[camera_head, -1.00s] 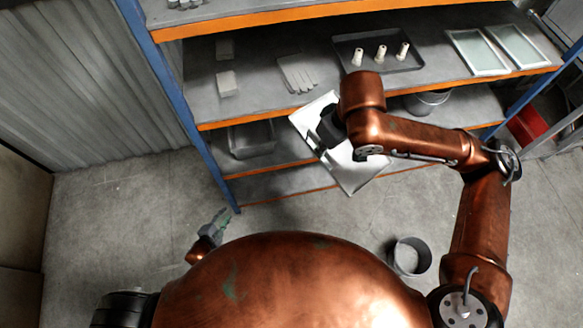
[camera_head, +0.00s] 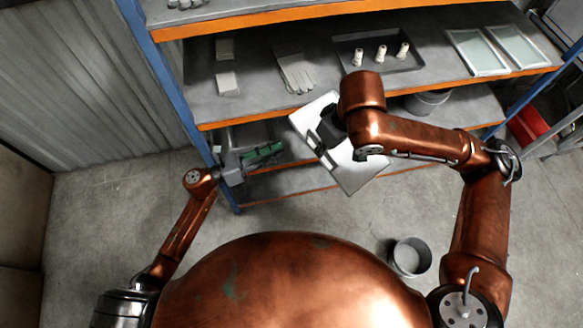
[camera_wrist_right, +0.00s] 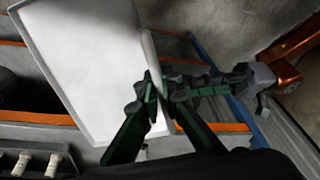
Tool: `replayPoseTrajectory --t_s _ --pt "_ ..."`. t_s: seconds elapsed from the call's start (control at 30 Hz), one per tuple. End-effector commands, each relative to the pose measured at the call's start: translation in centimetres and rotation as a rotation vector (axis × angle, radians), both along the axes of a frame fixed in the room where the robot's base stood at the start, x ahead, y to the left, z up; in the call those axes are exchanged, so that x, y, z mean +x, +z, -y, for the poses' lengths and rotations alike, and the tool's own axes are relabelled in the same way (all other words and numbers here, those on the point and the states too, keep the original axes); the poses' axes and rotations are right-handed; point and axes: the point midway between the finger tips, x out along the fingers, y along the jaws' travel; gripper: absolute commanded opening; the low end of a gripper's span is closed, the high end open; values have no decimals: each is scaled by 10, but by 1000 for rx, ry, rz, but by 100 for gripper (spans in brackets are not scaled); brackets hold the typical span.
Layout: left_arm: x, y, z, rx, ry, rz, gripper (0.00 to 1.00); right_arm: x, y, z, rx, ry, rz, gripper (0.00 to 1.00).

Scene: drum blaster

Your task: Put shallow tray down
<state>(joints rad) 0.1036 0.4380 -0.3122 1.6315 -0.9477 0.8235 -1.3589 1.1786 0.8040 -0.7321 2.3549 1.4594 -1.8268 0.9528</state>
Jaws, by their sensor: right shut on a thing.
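The shallow tray (camera_head: 354,177) is a flat white tray with a thin raised rim, held tilted in the air in front of the shelves. It fills much of the right wrist view (camera_wrist_right: 85,60). My right gripper (camera_wrist_right: 154,88) is shut on one edge of it; in the head view its dark body covers part of the tray. My left gripper (camera_head: 270,151), with green fingers, is to the left of the tray in front of the lower shelf. In the right wrist view it appears close behind the tray's edge. Its finger opening is unclear.
A blue-and-orange rack stands ahead. Its middle shelf holds gloves (camera_head: 297,72), a dark tray (camera_head: 400,66) with three white bottles and two pale framed panels (camera_head: 477,52). A bucket (camera_head: 427,103) sits on a lower shelf. Another bucket (camera_head: 409,257) stands on the floor.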

Motion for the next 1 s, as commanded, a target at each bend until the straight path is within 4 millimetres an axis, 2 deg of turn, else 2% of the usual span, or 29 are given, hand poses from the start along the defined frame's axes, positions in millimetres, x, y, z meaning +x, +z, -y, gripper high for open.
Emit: replayPoseTrajectory --t_s 0.03,0.13,0.23,0.37,0.57,1.0 --pt "-14 19 13 49 -57 110 25 1 1 0 1 0 3 0" --pt "-44 43 33 135 -159 305 25 1 1 0 1 0 3 0" --pt "-69 58 46 198 -238 461 25 1 1 0 1 0 3 0" --pt "-89 65 55 249 -301 584 25 1 1 0 1 0 3 0" --pt "-94 68 70 263 -320 627 25 1 1 0 1 0 3 0" --pt "-89 68 147 259 -317 622 25 1 1 0 1 0 3 0"
